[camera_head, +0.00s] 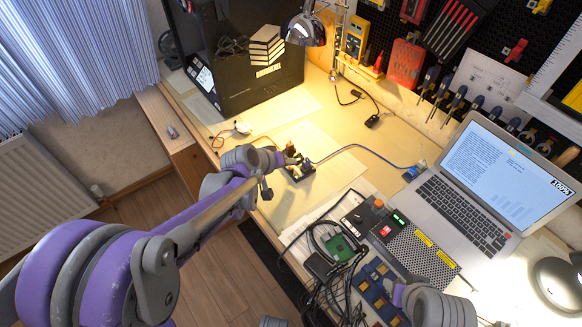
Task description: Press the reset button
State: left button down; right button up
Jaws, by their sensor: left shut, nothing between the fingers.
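My left arm reaches in from the left, and my left gripper (290,157) is shut and empty at a small dark board (301,172) on the workbench. The fingertips are over or against the board's upper side; I cannot tell if they touch it. An orange cable runs to the board from the left and a blue cable from the right. No part is clearly readable as the reset button; the gripper hides some of the board. Part of my right arm (440,306) shows at the bottom right, its gripper not visible.
An open laptop (462,212) stands at the right. A control panel (378,215) with red and green buttons, a green circuit board (341,246) and tangled black cables lie in front. A black computer case (262,75) and a lamp (306,28) stand behind. The pegboard holds tools.

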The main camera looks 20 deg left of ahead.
jog(key=shift+f, duration=0.1)
dwell(0.4)
pick_arm(q)
jog(key=shift+f+b, duration=0.35)
jog(key=shift+f, duration=0.05)
pick_arm(e)
jog(key=shift+f, duration=0.25)
